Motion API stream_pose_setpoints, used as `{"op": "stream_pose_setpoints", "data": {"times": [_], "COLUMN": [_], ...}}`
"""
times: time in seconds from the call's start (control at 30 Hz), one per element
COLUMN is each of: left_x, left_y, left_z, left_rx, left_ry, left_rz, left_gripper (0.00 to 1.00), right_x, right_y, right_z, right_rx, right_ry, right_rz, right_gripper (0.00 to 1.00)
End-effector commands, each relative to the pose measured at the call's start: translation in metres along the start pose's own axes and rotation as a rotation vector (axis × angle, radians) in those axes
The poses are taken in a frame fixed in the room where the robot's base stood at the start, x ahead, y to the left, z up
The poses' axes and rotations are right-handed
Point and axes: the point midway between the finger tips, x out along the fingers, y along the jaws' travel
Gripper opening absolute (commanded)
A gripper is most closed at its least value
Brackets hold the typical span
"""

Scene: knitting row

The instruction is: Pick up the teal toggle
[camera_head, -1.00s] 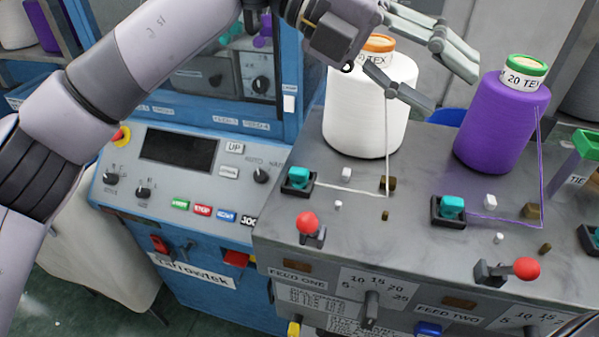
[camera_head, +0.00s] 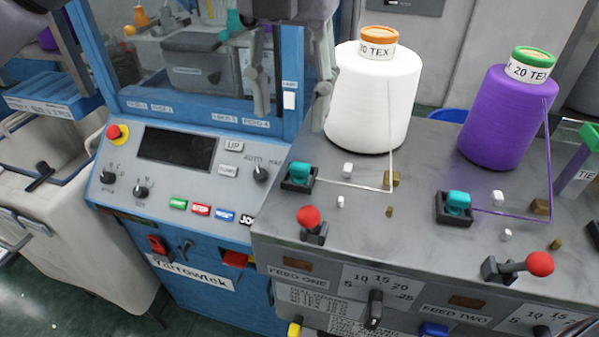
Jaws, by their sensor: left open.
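Two teal toggles stand in dark square holders on the grey feed unit. One teal toggle (camera_head: 300,172) is at the unit's left edge, with a white thread running from beside it. The other teal toggle (camera_head: 458,200) is further right, with a purple thread beside it. My left gripper (camera_head: 291,116) hangs from the top edge, fingers pointing down and spread apart, with nothing between them. It is in front of the blue frame, left of the white cone, and shows above the left toggle in the picture, clear of it. My right gripper is not in view.
A white thread cone (camera_head: 372,105) and a purple cone (camera_head: 507,120) stand behind the toggles. Red-knobbed levers (camera_head: 309,217) (camera_head: 539,263) stand in front. A blue control console (camera_head: 178,185) adjoins on the left.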

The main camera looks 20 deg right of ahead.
Motion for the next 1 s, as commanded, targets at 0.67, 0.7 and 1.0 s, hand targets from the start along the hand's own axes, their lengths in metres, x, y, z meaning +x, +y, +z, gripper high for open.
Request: {"op": "stream_pose_setpoints", "data": {"times": [0.67, 0.7, 1.0], "left_x": [0.079, 0.083, 0.087], "left_y": [-0.008, -0.008, -0.009], "left_z": [0.001, 0.001, 0.002], "left_rx": [0.002, 0.003, 0.001], "left_ry": [0.001, 0.001, -0.001], "left_rz": [-0.002, -0.002, -0.002], "left_gripper": [0.45, 0.45, 0.44], "right_x": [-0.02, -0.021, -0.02], "right_y": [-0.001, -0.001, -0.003], "right_z": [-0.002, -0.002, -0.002], "right_rx": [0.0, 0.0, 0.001], "right_ry": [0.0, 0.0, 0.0], "right_rz": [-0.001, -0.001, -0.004], "right_gripper": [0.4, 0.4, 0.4]}}
